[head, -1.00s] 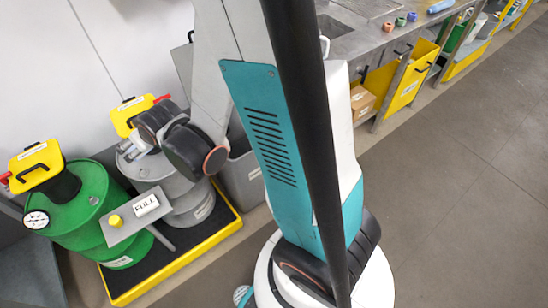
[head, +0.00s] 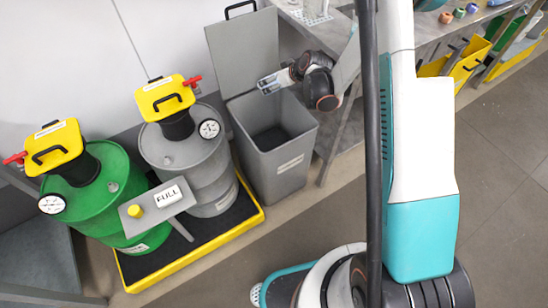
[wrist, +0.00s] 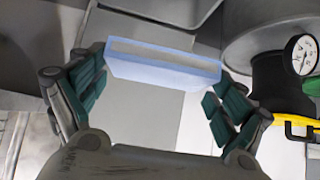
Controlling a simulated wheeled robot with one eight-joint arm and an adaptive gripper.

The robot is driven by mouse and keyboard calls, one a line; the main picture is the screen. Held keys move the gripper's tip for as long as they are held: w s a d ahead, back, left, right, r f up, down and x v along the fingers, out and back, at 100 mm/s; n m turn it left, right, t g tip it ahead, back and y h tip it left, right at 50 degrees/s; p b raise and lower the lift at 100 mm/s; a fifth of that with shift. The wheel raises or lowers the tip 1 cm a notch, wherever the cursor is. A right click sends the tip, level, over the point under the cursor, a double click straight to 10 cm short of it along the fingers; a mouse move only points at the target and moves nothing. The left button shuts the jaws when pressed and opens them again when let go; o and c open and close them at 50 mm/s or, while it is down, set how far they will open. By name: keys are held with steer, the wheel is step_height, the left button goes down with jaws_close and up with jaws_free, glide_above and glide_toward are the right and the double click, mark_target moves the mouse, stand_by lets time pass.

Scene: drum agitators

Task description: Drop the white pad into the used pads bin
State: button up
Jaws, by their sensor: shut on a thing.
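The white pad (wrist: 165,62) shows in the wrist view as a pale, bluish-white slab across the space between the fingers. My gripper (wrist: 158,80) is shut on it, with a teal-padded finger at each side. In the head view my gripper (head: 270,83) points left, over the back part of the grey bin (head: 282,168) and in front of its raised lid (head: 243,52). The bin is open and its inside looks dark. Its front label is too small to read. The pad is hard to make out in the head view.
A grey drum (head: 200,160) and a green drum (head: 95,205) with yellow tops stand left of the bin on a yellow-edged tray (head: 185,260). A metal bench (head: 335,40) is at the right; open floor lies in front.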

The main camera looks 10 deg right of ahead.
steer(key=w+f+n+y+b, duration=0.1)
steer(key=w+f, duration=0.3)
steer(key=f, duration=0.4)
steer(key=w+f+n+g+y+b, duration=0.1)
steer(key=w+f+b, duration=0.3)
steer(key=f, duration=0.5)
steer(key=shift+d+f+n, duration=0.2)
steer(key=shift+d+n, duration=0.25)
steer(key=shift+n, duration=0.25)
steer(key=o, duration=1)
steer(key=shift+r, duration=0.1)
steer(key=v, duration=1.2)
steer(key=shift+w, duration=0.1)
